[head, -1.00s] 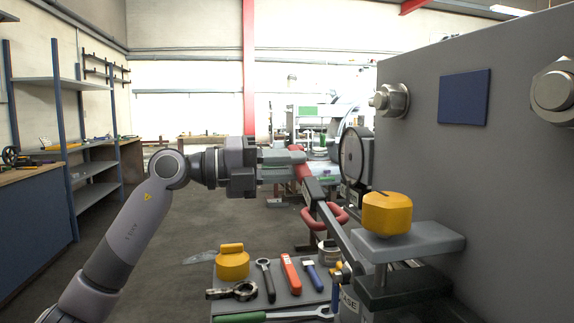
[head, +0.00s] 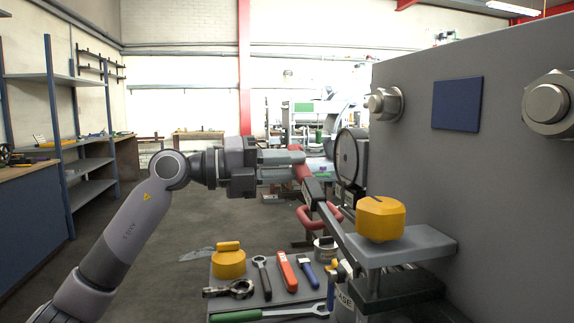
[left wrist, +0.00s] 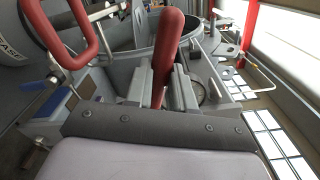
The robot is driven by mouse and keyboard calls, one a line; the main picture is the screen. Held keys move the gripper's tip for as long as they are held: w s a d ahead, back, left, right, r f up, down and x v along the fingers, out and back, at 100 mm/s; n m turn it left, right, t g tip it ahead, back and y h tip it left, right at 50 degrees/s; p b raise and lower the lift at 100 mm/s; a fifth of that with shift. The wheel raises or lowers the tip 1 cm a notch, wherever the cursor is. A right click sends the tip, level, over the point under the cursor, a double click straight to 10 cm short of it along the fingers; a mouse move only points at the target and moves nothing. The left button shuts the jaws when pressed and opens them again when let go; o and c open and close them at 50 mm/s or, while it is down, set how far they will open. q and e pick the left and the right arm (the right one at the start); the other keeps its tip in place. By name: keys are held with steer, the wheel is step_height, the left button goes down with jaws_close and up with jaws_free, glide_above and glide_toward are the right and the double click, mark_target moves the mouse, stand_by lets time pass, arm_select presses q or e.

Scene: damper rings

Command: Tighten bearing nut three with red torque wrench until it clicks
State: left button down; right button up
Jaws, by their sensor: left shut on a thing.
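My left gripper (head: 285,167) is shut on the red handle of the torque wrench (head: 301,165). The wrench slants down to the right, with a dark collar and a grey shaft. Its far end is near the grey shelf and partly hidden. In the left wrist view the red handle (left wrist: 168,45) stands between the fingers (left wrist: 160,85). A large nut on a bolt (head: 386,104) is on the grey panel's left part, and another nut (head: 550,103) is at the right edge. I cannot tell which is number three. The wrench's tip is apart from both. My right gripper is not in view.
A yellow knob-like block (head: 380,218) stands on the grey shelf (head: 425,246) beside the wrench shaft. A tray of tools (head: 270,297) lies below. A red loop handle (head: 312,217) hangs behind the shaft. The floor at left is clear.

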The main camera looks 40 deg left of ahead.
arm_select(q)
steer(key=shift+w+d+r+p, duration=0.15)
steer(key=shift+w+d+p, duration=0.05)
steer(key=shift+p, duration=0.2)
steer(key=shift+w+d, duration=0.2)
steer(key=shift+w, duration=0.05)
steer(key=c, duration=0.9)
jaws_free()
steer(key=c, duration=0.4)
